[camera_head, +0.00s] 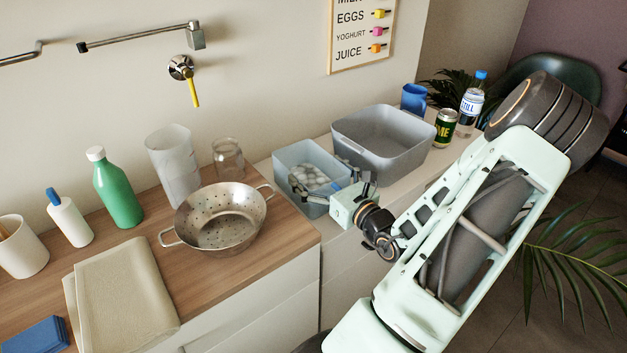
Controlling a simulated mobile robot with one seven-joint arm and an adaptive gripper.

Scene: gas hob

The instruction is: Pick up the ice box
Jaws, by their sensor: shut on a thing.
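The ice box (297,152) is a small translucent blue-grey container with white ice-like pieces inside. It stands on the white counter between the metal colander and a larger grey bin. My gripper (328,187) reaches in from the right, at the near side of the ice box. It is shut on the box's near wall, with one finger over the inside and the wall between the fingers. My gripper and wrist hide part of the near right side of the box. I cannot tell whether the box's base is clear of the counter.
A grey bin (347,130) stands close to the right of the ice box. A metal colander (221,238), a glass jar (228,158) and a frosted pitcher (172,168) stand at its left.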

